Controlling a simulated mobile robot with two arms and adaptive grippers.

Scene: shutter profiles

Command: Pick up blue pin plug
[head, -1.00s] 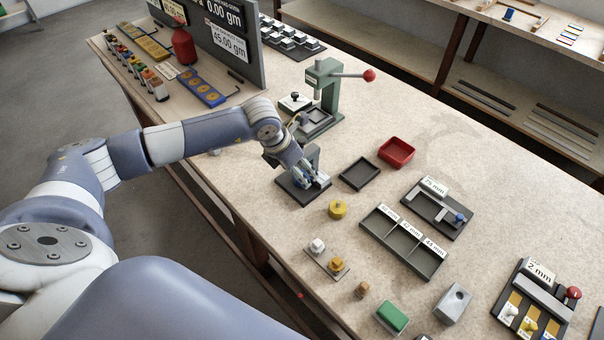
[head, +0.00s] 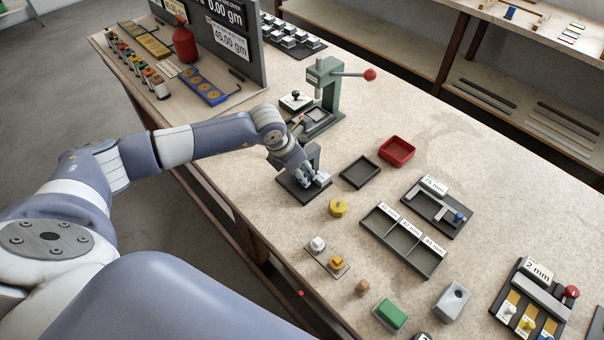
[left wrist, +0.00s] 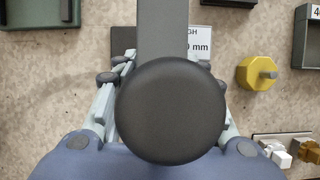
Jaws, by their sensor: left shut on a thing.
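My left gripper (head: 318,180) is low over a small dark stand (head: 292,188) near the table's front edge. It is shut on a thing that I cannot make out. In the left wrist view my fingers (left wrist: 168,92) reach in on both sides of a large round black cap (left wrist: 170,110), which hides the fingertips and whatever is between them. A grey bar (left wrist: 162,25) runs up from the cap, beside a white label (left wrist: 200,42). No blue plug shows clearly at the jaws. A blue knob-like piece (head: 460,217) sits on a dark fixture to the right. My right gripper is not in view.
A yellow knobbed piece (head: 338,208) stands right of the stand. Beyond are an empty dark tray (head: 346,178), a red bin (head: 397,152) and a three-slot tray (head: 420,262). A green press (head: 326,90) rises behind.

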